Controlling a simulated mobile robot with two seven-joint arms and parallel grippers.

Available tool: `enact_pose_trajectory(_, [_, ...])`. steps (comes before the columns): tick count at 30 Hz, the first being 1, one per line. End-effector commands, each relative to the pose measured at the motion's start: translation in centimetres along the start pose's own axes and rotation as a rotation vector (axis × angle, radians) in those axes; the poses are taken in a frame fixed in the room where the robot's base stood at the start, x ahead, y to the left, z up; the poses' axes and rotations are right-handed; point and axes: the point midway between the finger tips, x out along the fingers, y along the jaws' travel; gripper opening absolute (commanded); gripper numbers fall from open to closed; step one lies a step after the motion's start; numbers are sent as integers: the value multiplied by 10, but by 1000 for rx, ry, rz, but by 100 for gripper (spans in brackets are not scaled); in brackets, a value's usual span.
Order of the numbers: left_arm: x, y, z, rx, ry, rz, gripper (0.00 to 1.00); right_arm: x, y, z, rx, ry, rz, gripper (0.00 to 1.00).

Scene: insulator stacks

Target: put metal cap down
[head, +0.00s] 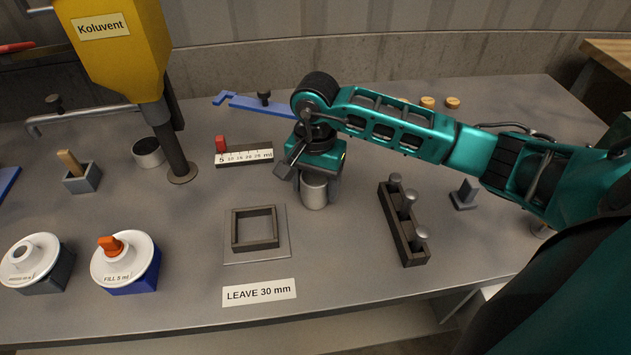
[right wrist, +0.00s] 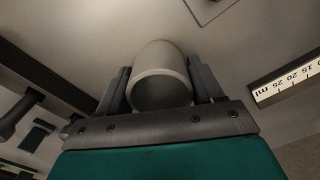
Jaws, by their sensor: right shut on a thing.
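The metal cap (head: 314,192) is a pale grey cylinder below my right gripper (head: 314,178). In the right wrist view the cap (right wrist: 161,72) sits between the two fingers of the right gripper (right wrist: 160,88), with its round open-looking end towards the camera. The right gripper is shut on it and points down. The cap's lower end is at or just above the grey table (head: 340,245); I cannot tell if it touches. My left gripper is not in view.
A square frame on a plate (head: 283,240) lies left of the cap, with a "LEAVE 30 mm" label (head: 259,292) in front. A rack of metal pegs (head: 388,212) stands to the right. A scale block (head: 243,156) is behind left. Bare table lies between frame and rack.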

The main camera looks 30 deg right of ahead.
Motion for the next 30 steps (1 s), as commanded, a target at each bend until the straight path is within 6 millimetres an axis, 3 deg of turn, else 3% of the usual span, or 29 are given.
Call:
enact_pose_trajectory(3, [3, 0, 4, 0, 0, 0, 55, 4, 0, 0, 0, 2, -2, 21])
enact_pose_trajectory(4, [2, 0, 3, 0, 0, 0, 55, 3, 0, 0, 0, 1, 0, 68])
enact_pose_trajectory(11, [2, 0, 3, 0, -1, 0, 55, 3, 0, 0, 0, 0, 0, 90])
enact_pose_trajectory(23, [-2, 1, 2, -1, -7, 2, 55, -7, -1, -1, 0, 2, -3, 92])
enact_pose_trajectory(30, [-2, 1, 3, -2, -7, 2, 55, -56, -1, -1, -1, 5, -5, 92])
